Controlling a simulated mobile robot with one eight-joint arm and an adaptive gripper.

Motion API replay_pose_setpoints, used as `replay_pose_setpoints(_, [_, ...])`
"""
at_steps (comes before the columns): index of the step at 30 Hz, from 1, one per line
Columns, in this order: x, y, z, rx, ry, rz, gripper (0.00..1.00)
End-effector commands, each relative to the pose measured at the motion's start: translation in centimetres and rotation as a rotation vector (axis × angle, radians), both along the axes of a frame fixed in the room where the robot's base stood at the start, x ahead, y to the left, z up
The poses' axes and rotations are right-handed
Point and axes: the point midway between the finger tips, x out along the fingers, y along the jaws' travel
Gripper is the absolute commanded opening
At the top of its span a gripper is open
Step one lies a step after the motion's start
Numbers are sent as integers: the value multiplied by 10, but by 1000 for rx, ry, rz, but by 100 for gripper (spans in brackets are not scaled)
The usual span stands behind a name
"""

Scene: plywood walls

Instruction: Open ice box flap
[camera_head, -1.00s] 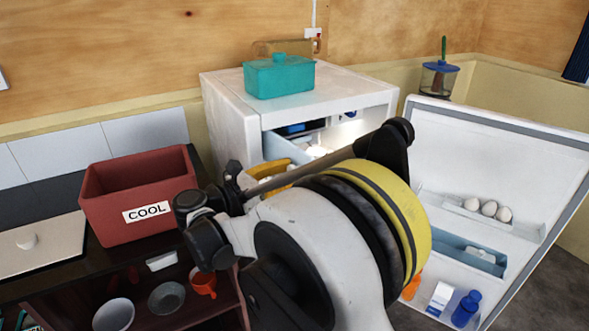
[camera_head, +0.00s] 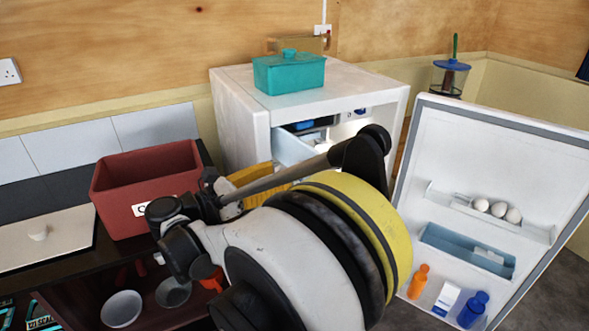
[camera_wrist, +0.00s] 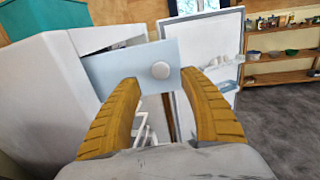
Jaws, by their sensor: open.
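The ice box flap (camera_head: 292,148) is a pale blue panel in the upper part of the open white fridge (camera_head: 240,120). It stands swung outward at an angle, with a dark gap behind it. My gripper (camera_wrist: 161,80) is open and empty. In the head view my arm hides most of the gripper and lower fridge.
The fridge door (camera_head: 500,165) stands wide open at right, with eggs (camera_head: 497,208) and bottles on its racks. A teal box (camera_head: 289,72) sits on the fridge. A red COOL box (camera_head: 145,185) stands on the left counter. Wooden shelves (camera_wrist: 282,68) stand beyond open floor.

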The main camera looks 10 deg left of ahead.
Motion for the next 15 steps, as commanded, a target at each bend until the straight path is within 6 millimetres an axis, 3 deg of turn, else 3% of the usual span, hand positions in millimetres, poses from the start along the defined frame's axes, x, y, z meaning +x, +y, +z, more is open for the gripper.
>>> replay_pose_setpoints(6, [-28,28,0,0,0,1,51])
replay_pose_setpoints(15, [-36,36,0,0,0,-1,51])
